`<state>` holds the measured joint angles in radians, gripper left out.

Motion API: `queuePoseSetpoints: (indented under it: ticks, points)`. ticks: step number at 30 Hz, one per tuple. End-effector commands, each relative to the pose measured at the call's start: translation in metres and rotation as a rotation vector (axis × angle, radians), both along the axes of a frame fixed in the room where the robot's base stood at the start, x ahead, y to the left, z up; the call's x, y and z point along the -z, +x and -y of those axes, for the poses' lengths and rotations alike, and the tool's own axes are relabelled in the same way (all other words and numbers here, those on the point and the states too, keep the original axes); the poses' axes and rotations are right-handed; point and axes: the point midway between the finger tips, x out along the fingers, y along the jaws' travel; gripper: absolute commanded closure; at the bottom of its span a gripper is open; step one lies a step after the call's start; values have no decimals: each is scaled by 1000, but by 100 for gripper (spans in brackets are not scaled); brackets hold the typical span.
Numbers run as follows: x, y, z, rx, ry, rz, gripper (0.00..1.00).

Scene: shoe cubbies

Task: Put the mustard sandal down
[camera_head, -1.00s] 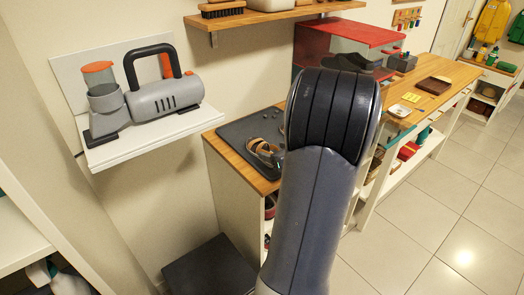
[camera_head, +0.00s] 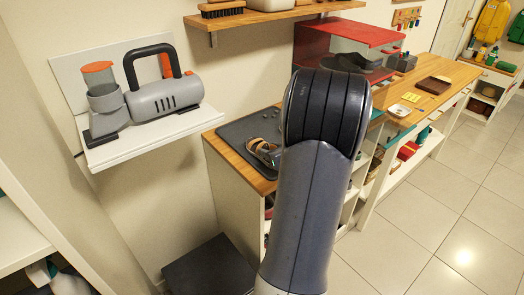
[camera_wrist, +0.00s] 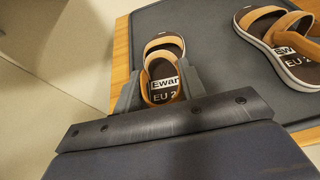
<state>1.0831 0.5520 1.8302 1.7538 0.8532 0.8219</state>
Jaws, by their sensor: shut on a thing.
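In the wrist view, a mustard sandal (camera_wrist: 164,42) with a dark footbed and a white label is between the fingers of my gripper (camera_wrist: 161,88). The fingers are shut on its sides near the heel. A matching sandal (camera_wrist: 265,27) lies to the right on the dark grey mat (camera_wrist: 215,55). The held sandal is over the mat; whether its sole touches the mat is not clear. In the head view, a sandal (camera_head: 262,149) shows on the mat beside my arm, which hides most of the gripper.
The mat lies on a wooden-topped cubby (camera_head: 232,160). A grey machine with a black handle (camera_head: 165,95) stands on a white wall shelf at left. A red open-fronted box (camera_head: 350,30) stands behind my arm. A dark stool-like block (camera_head: 210,268) is on the floor.

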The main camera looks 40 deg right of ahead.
Motion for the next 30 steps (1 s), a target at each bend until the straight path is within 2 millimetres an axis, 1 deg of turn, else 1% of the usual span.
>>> queuePoseSetpoints:
  ticks: [1,3,8,10,14,18,22,26,30]
  points:
    - [0,0,0,0,0,0,85]
    - [0,0,0,0,0,0,89]
    - [-1,0,0,0,0,1,89]
    - [-7,0,0,0,-3,2,89]
    - [-28,0,0,0,-5,2,89]
    - [-58,0,0,0,-6,3,89]
    - [-81,0,0,-1,-5,2,89]
    - [-96,0,0,-1,-3,2,89]
    - [-100,0,0,-1,-1,0,89]
